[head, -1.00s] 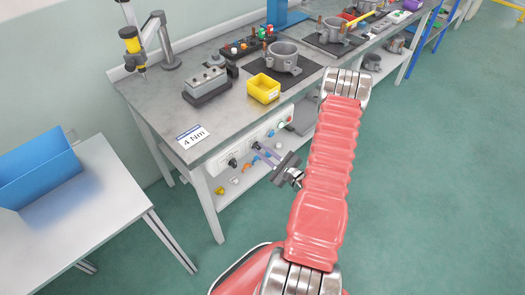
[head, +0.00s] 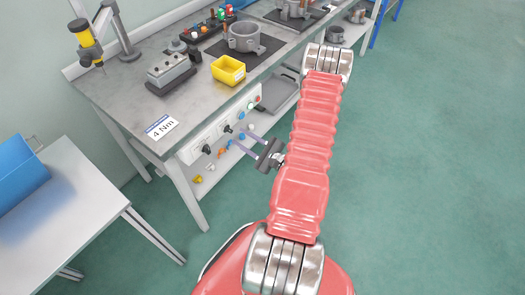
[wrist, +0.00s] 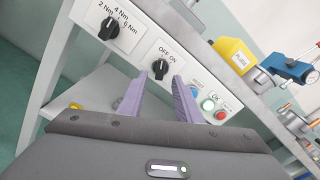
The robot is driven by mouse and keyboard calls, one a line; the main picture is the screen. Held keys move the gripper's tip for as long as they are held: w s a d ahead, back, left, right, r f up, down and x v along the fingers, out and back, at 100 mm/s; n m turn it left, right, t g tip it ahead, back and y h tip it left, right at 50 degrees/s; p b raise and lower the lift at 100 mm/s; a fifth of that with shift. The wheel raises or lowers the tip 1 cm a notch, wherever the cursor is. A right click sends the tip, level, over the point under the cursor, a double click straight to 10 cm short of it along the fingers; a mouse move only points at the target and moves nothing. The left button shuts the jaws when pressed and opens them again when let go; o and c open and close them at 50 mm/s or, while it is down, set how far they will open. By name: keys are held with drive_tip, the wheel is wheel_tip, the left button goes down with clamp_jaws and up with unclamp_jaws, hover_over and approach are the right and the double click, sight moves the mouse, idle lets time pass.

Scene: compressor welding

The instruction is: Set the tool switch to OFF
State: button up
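The tool switch (wrist: 160,67) is a black rotary knob on the white panel, under the label "OFF ON" in the wrist view. It also shows small in the head view (head: 228,129). I cannot clearly tell which label its pointer faces. My gripper (wrist: 159,78) has two purple fingers, apart and empty, with the knob between and beyond their tips in the wrist view. In the head view my gripper (head: 240,138) is in front of the panel, just below and right of the knob. Contact is not visible.
A torque knob (wrist: 109,28) marked 2, 4 and 6 Nm sits left of the switch. A yellow bin (head: 228,70) stands on the workbench (head: 140,98). Open floor lies to the right.

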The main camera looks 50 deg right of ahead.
drive_tip(key=s, duration=0.9)
drive_tip(key=shift+s, duration=0.3)
drive_tip(key=shift+d, duration=0.1)
idle(0.5)
